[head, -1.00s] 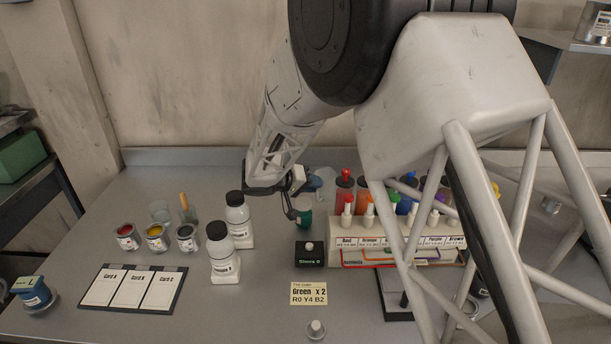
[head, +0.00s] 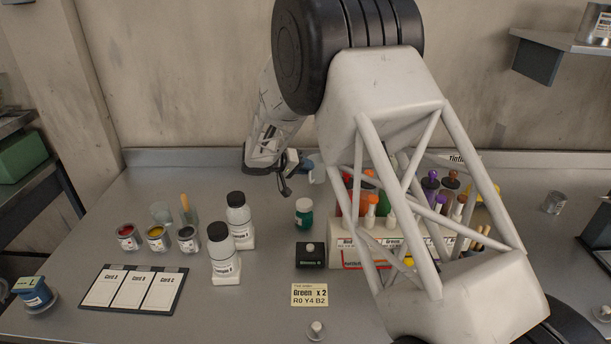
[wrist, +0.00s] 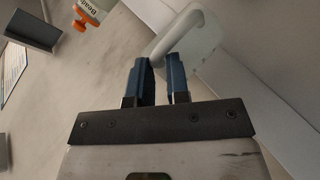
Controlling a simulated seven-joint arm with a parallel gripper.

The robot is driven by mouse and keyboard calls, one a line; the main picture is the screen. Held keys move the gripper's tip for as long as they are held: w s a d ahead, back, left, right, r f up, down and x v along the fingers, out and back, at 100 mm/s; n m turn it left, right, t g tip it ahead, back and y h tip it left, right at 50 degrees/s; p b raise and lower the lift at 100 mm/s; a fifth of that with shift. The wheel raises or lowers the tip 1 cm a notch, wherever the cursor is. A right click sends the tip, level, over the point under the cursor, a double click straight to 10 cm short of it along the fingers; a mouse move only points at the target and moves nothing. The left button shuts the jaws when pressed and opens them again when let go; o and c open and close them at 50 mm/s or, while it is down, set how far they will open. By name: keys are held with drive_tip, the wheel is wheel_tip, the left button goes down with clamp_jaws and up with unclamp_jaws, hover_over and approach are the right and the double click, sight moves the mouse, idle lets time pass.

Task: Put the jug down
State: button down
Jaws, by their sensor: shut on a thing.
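The jug (wrist: 198,48) is pale and translucent, with a loop handle. In the wrist view my gripper (wrist: 163,62) has its two blue fingers closed on the handle, and the jug's body lies beyond the fingertips. In the head view only a small part of the jug (head: 318,174) shows, near the back of the bench and beside my gripper (head: 307,163). I cannot tell whether its base touches the bench (head: 265,300).
A green paint jar (head: 304,212) stands in front of the jug. A rack (head: 350,252) of coloured bottles is to the right, partly hidden by my arm. Two white bottles (head: 238,220) stand to the left, with open paint tins (head: 156,237) beyond.

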sight(313, 176)
drive_tip(key=shift+w, duration=0.3)
drive_tip(key=shift+f, duration=0.1)
drive_tip(key=shift+f, duration=1.65)
drive_tip(key=c, duration=1.1)
unclamp_jaws()
drive_tip(key=shift+a, duration=0.1)
drive_tip(key=shift+v, duration=5.95)
drive_tip(key=shift+r, duration=0.1)
